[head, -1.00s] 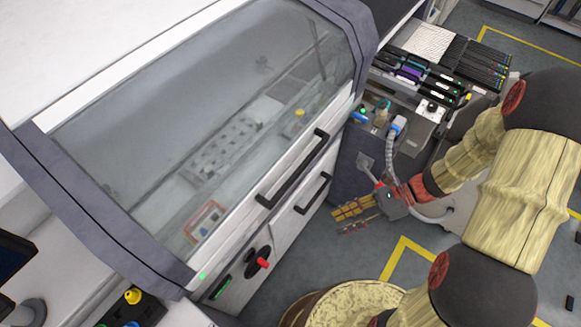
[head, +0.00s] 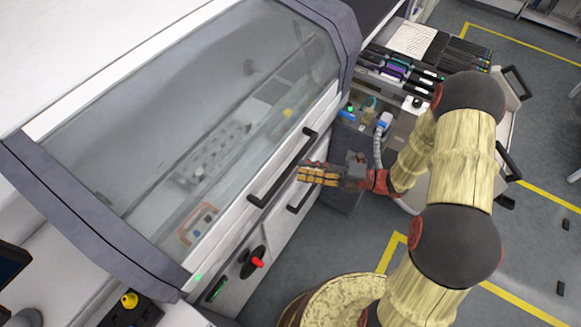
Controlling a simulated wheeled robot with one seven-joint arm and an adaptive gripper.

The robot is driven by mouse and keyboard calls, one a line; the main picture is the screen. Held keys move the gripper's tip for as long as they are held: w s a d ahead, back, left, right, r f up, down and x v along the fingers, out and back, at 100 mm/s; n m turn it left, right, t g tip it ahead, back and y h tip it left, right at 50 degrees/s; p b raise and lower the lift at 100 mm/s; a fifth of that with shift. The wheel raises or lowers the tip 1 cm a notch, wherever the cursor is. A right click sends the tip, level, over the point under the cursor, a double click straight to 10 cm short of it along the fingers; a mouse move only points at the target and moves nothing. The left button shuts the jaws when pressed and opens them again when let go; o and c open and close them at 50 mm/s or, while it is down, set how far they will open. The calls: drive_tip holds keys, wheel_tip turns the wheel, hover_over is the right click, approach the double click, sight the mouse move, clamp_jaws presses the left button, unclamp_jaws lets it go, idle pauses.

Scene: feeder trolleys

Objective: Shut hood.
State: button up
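The hood (head: 150,140) is a large clear window in a white and dark grey frame on the machine at the left. It looks lowered over the machine's inside; I cannot tell whether a small gap remains at its lower edge. A black bar handle (head: 283,167) sits on the white strip below the window. My gripper (head: 303,173), with yellow-orange fingers, points left beside the right side of this handle, close to it. Contact cannot be made out. Its fingers overlap in this view, so their opening is unclear. Nothing shows held in them.
A second black handle (head: 308,193) is on the panel just below. A red-knobbed switch (head: 255,262) is lower on the front. A feeder trolley (head: 400,85) with cables and black feeders stands at the machine's right. The grey floor (head: 345,245) in front has yellow lines.

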sight(294, 168)
drive_tip(key=shift+x, duration=2.6)
drive_tip(key=c, duration=0.3)
clamp_jaws()
